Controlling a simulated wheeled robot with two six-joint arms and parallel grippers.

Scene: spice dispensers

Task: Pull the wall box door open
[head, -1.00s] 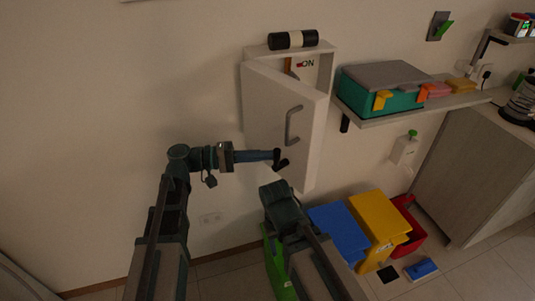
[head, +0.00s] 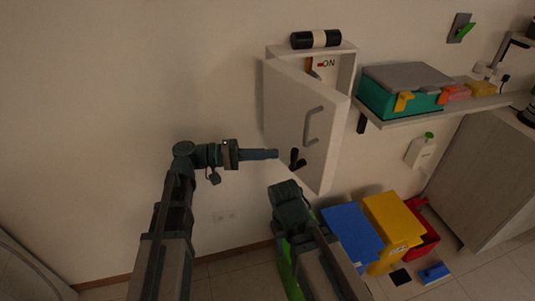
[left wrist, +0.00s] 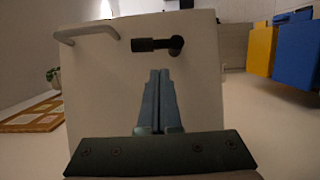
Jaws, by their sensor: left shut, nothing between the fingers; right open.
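The white wall box (head: 348,68) hangs on the wall with its door (head: 286,100) ajar, swung out from the right side. A grey bar handle (head: 311,126) and a black knob (head: 297,160) are on the door's front. My left gripper (head: 276,154) is shut and empty, just left of the knob in the head view. In the left wrist view its fingers (left wrist: 160,78) point at the door face (left wrist: 110,95), below the black knob (left wrist: 158,44), with the handle (left wrist: 85,33) to the upper left. I cannot tell whether they touch the door. My right gripper's fingers are hidden.
A black and white cylinder (head: 316,39) lies on the box top. A shelf (head: 440,108) with a teal bin (head: 385,95) is to the right. Blue (head: 350,232) and yellow (head: 392,222) bins stand on the floor below. The wall left of the door is clear.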

